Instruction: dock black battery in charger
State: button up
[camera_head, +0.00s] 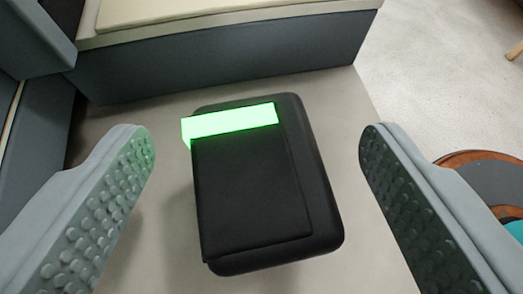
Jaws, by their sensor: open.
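A black object with rounded corners (318,190) lies in the middle of the view, between and beyond my fingers. A flatter black block (252,195) shows on its upper face, set slightly askew, with its lower left edge reaching the rim. A bright glowing green bar (230,123) crosses its far end and sticks out a little at the left. I cannot tell for sure which part is the battery and which is the charger. My gripper (262,155) is open, its studded grey fingers wide apart on either side, with clear gaps to the black object.
The black object rests on a pale grey surface (160,210). A dark grey raised wall with a cream top (225,60) stands behind it. Dark grey panels are at the far left. Past the surface's right edge are a pale floor and a round brown-rimmed thing (485,165).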

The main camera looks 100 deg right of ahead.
aim_at(258, 186)
jog(key=x, duration=0.3)
jog(key=shift+f, duration=0.1)
jog(key=c, duration=1.5)
jog(key=shift+r, duration=5.05)
jog(key=shift+c, duration=0.2)
